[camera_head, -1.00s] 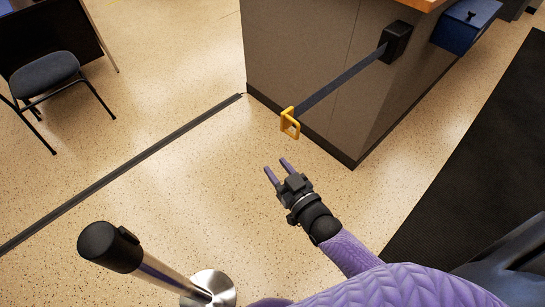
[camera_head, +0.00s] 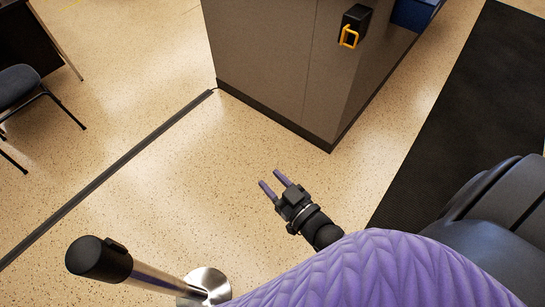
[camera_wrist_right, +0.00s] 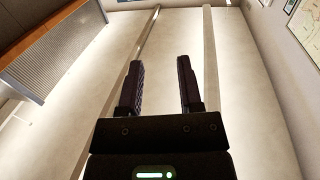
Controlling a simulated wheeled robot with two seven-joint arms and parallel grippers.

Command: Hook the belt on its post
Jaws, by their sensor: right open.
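The belt's yellow end loop (camera_head: 348,37) sits against the black belt housing (camera_head: 357,18) on the counter's side, with no strap stretched out. The post (camera_head: 97,259) with a black head and a silver pole stands on a round steel base (camera_head: 209,284) at the lower left. My right gripper (camera_head: 269,179) is open and empty over the floor, between the post and the counter, apart from both. It also shows open in the right wrist view (camera_wrist_right: 160,85), with nothing between its fingers. My left gripper is not in view.
The grey counter (camera_head: 270,60) stands at the top middle, with a blue box (camera_head: 412,14) on its side. A dark floor strip (camera_head: 110,175) runs to its corner. A black mat (camera_head: 455,110) lies right and a chair (camera_head: 20,90) stands left. The floor between is clear.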

